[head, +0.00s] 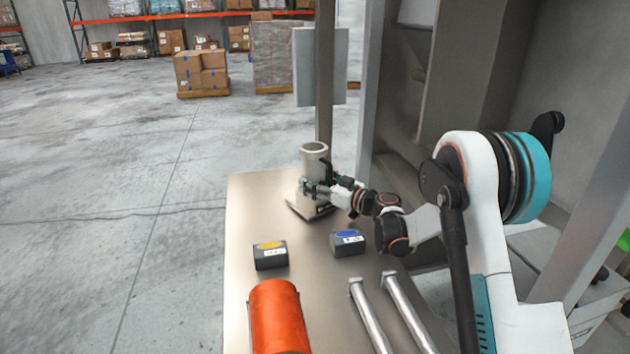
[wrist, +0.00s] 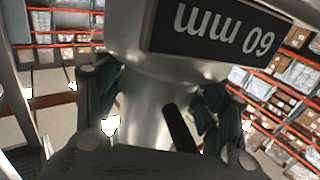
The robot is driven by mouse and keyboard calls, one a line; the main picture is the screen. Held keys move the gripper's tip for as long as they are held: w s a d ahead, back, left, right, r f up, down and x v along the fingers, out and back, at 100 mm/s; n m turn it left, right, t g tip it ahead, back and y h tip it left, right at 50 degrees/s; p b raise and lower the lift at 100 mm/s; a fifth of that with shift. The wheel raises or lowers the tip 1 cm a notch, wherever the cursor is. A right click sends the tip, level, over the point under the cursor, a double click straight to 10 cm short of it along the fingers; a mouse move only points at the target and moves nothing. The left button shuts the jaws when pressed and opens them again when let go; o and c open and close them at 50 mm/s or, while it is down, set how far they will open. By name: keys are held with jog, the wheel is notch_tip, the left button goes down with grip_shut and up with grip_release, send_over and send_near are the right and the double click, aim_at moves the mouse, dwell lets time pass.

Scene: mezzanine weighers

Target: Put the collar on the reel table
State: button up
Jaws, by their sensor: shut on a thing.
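A silver flanged collar (head: 314,160) stands upright at the far end of a metal-topped table (head: 245,205) in the head view. A dark label is on its base. My gripper (head: 324,188) is shut on its narrower body from the right. In the wrist view the collar (wrist: 150,95) fills the middle between my gripper's fingers (wrist: 162,115), with its label reading "60 mm" upside down. Whether its base touches the tabletop or hangs just above it, I cannot tell. No sign names this as the reel table.
A yellow-marked grey block (head: 270,256) and a blue-marked one (head: 347,243) sit mid-table. An orange reel (head: 278,318) and two metal rods (head: 370,318) lie nearer. A grey post (head: 325,80) rises behind the collar. Open concrete floor (head: 120,190) is left.

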jog(key=shift+s+f, duration=0.15)
jog(key=shift+f, duration=0.15)
